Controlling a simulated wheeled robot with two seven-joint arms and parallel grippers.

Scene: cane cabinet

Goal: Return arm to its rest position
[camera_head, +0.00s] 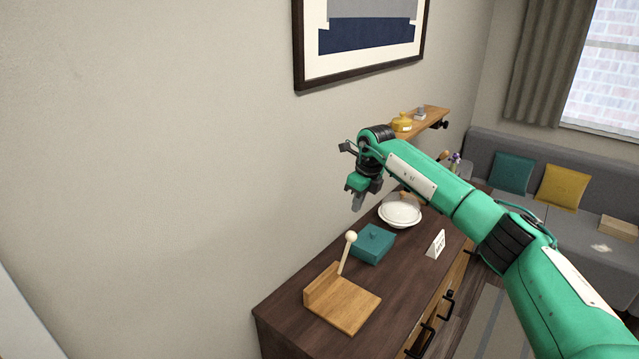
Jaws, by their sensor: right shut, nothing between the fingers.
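My right arm comes in from the lower right and reaches over the dark wooden cabinet (290,310). My right gripper (357,205) points down at the arm's far end, above the cabinet's back part near the wall. Its fingers are shut and hold nothing. My left gripper is not in view.
A wooden stand with a round-headed stick (342,299) sits at the cabinet's near end. A white card (436,243) stands near the front edge. A wall shelf (428,121) holds a yellow pot (401,122). A grey sofa (590,225) is at the right.

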